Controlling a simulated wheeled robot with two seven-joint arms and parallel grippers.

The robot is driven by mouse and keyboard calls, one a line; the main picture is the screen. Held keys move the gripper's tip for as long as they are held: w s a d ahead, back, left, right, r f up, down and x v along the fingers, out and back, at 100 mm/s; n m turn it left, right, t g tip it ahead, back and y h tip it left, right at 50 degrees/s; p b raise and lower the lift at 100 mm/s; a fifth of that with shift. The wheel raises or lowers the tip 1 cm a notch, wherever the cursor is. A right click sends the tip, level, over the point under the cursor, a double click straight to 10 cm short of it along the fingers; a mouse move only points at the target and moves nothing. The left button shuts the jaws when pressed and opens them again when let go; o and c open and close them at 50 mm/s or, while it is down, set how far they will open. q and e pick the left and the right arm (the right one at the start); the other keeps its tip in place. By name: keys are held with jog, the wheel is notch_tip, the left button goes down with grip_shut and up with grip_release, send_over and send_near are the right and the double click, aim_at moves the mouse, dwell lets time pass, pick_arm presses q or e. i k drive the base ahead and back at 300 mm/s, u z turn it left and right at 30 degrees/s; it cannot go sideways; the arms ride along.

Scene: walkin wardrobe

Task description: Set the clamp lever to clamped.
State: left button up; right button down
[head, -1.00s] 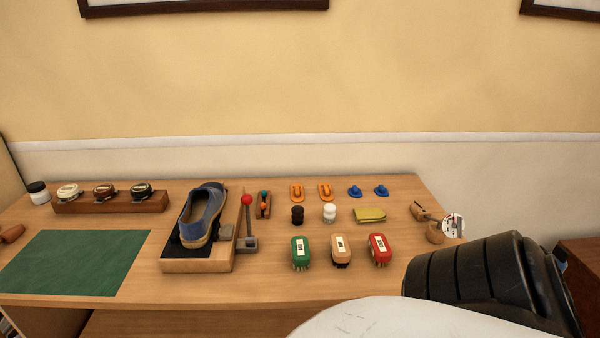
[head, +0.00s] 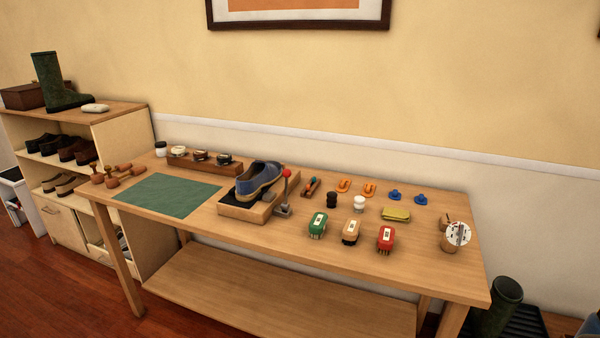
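The clamp lever (head: 286,190) has a red ball knob and stands roughly upright at the right side of a wooden shoe block (head: 244,209) on the table. A blue shoe (head: 260,179) rests on the block's dark pad. The lever's grey base sits on the tabletop beside the block. From here I cannot tell whether the clamp presses on the shoe. Neither of my grippers is in view.
The wooden table (head: 380,262) also holds a green mat (head: 167,195), polish tins in a rack (head: 205,163), several brushes (head: 351,232) and a yellow cloth (head: 396,214). A shoe shelf (head: 125,135) stands left. Dark boots (head: 503,303) stand on the floor right.

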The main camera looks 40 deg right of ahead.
aim_at(287, 172)
jog(key=z, duration=0.9)
